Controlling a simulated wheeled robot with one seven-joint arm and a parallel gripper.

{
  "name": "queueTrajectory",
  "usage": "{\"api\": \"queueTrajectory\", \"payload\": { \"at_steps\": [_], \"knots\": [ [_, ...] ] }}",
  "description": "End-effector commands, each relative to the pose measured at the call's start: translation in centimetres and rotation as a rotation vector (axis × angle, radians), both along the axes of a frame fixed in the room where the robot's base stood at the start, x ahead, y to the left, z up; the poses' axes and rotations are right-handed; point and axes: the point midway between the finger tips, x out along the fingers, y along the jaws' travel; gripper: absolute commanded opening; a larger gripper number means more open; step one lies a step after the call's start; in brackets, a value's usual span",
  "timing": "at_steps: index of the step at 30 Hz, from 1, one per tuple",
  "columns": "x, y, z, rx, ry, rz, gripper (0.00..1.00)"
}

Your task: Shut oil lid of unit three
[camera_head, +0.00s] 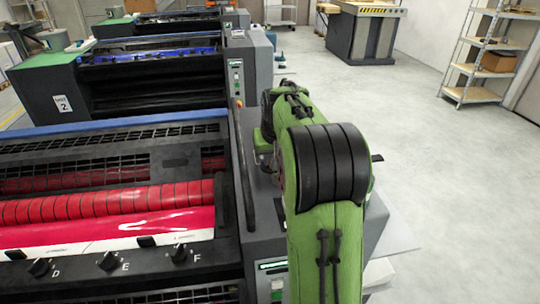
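The nearest ink unit (110,255) fills the lower left, with red ink rollers and black knobs marked D, E and F along its front. Its own number does not show; the unit behind it (40,100) has a label with a 2. My green arm (340,240) reaches over the right end of the nearest unit. My gripper cannot be made out; the arm covers the place where it may be. I cannot pick out an oil lid, so I cannot tell whether one is open or shut.
A dark rod (242,165) rises beside my arm at the unit's right end. A grey side cabinet (250,70) with a control panel stands by the second unit. A console table (365,30) and a shelf rack (490,50) stand at the back right. The floor (440,160) at right is clear.

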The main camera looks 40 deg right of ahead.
Motion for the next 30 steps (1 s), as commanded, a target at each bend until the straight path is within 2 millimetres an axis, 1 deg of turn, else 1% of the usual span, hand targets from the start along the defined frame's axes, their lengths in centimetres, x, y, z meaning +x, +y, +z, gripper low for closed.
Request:
{"api": "queueTrajectory", "payload": {
  "at_steps": [14, 30],
  "knots": [
    [-0.5, -0.8, 0.2, -0.001, 0.001, -0.436, 0.0],
    [-1.6, -1.4, 0.2, -0.001, 0.0, -0.95, 0.0]
  ]
}}
